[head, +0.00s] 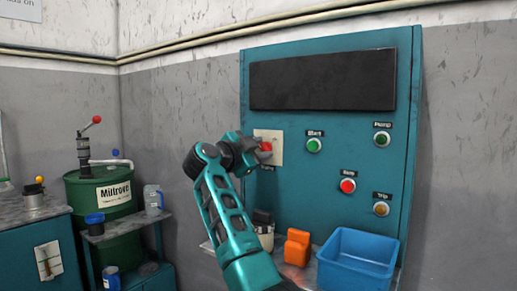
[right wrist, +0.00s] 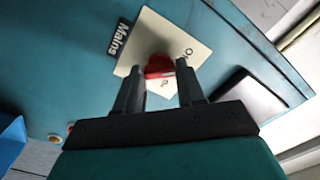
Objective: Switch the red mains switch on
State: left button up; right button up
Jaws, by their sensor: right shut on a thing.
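The red mains switch (head: 266,147) sits on a cream plate (head: 275,137) at the left of the teal control panel (head: 330,130). My right gripper (head: 260,147) is at the plate, shut on the switch. In the right wrist view the red switch (right wrist: 159,68) shows between the two dark fingers of the gripper (right wrist: 159,73). The "Mains" label (right wrist: 120,38) lies beside the plate, and "ON" is printed near the plate's edge. I cannot tell the switch's exact setting. My left gripper is not in view.
Green (head: 314,145) and red (head: 348,185) buttons and a dark screen (head: 322,80) are on the panel. Below stand a blue bin (head: 358,260) and an orange object (head: 297,247). A green drum (head: 100,200) stands at left.

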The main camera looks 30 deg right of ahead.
jog(key=m+p, duration=0.2)
jog(key=shift+a+r+m, duration=0.1)
jog(key=shift+m, duration=0.3)
jog(key=shift+m+p, duration=0.6)
jog(key=shift+m, duration=0.4)
jog(key=m, duration=0.2)
jog(key=shift+m+p, duration=0.3)
jog(key=shift+p, duration=0.05)
jog(key=m, duration=0.2)
jog(key=shift+f+m, duration=0.2)
jog(key=shift+m, duration=0.2)
jog(key=m, duration=0.3)
jog(key=shift+m+b, duration=0.3)
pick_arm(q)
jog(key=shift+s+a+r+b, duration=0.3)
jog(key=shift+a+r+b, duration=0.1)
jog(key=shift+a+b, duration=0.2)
pick_arm(e)
jog(key=shift+m, duration=1.8)
jog(key=o, duration=1)
jog(key=shift+r, duration=0.1)
